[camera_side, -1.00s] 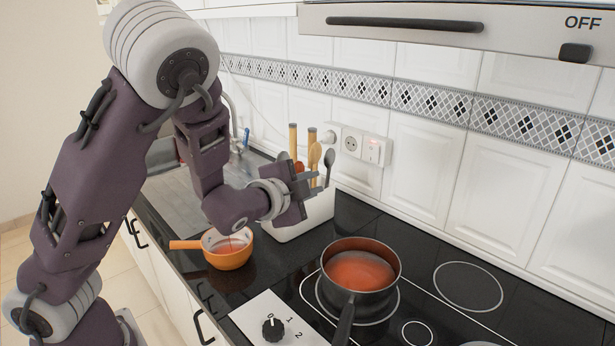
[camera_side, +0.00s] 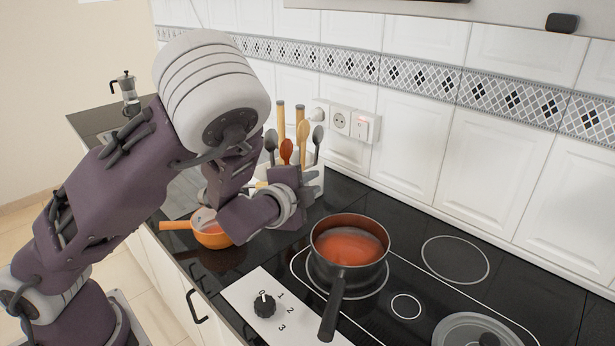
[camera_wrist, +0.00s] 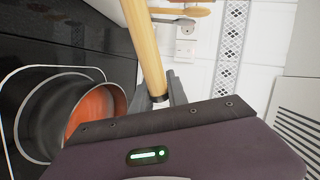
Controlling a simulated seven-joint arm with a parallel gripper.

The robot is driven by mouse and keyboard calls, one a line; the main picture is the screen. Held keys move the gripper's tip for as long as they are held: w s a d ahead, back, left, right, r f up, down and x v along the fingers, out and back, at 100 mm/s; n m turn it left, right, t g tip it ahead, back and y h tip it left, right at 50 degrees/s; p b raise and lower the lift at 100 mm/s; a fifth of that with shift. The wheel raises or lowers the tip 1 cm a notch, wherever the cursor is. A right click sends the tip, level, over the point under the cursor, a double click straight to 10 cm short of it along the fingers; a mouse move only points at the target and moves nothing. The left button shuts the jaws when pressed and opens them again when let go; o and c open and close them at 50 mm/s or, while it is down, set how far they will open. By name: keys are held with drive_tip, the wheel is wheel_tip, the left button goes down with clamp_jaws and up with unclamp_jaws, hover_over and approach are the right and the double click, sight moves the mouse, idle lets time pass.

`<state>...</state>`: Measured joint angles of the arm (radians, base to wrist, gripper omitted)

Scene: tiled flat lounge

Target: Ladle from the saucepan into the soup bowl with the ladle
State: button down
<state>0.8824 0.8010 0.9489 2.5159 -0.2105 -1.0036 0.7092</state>
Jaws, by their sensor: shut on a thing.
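The dark saucepan (camera_side: 349,270), with red soup inside, stands on the hob. It shows at the left of the wrist view (camera_wrist: 50,118). The orange, handled soup bowl (camera_side: 213,240) stands left of it on the counter, partly hidden by my arm. Something reddish and pale shows inside it. My gripper (camera_side: 303,190) is between bowl and saucepan, in front of the utensil holder. It is shut on a light wooden handle (camera_wrist: 144,45), which I take for the ladle's. The handle runs out of the wrist view's top; I cannot make out the ladle's head.
A white holder (camera_side: 313,178) with several spoons and wooden-handled utensils stands behind my gripper. A control knob (camera_side: 264,304) is at the front edge. A lid (camera_side: 455,335) lies at lower right. Sockets (camera_side: 341,121) are on the tiled wall.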

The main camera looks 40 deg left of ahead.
drive_tip(key=shift+m+y, duration=0.4)
drive_tip(key=shift+m, duration=0.3)
drive_tip(key=shift+w+d+f, duration=0.1)
drive_tip(key=shift+d+f, duration=0.1)
drive_tip(key=shift+f, duration=0.5)
drive_tip(key=shift+w+d+f, duration=0.1)
drive_tip(key=shift+d+f, duration=0.1)
drive_tip(key=shift+f, duration=0.55)
drive_tip(key=shift+d+f, duration=0.2)
drive_tip(key=shift+f, duration=0.5)
wheel_tip(320, 180, up, 11)
drive_tip(key=a+m+h, duration=0.2)
drive_tip(key=m+h, duration=0.2)
drive_tip(key=h, duration=0.1)
drive_tip(key=shift+w+f+t+h, duration=0.15)
drive_tip(key=shift+w+t+h, duration=0.15)
drive_tip(key=shift+t, duration=0.1)
drive_tip(key=shift+a, duration=0.1)
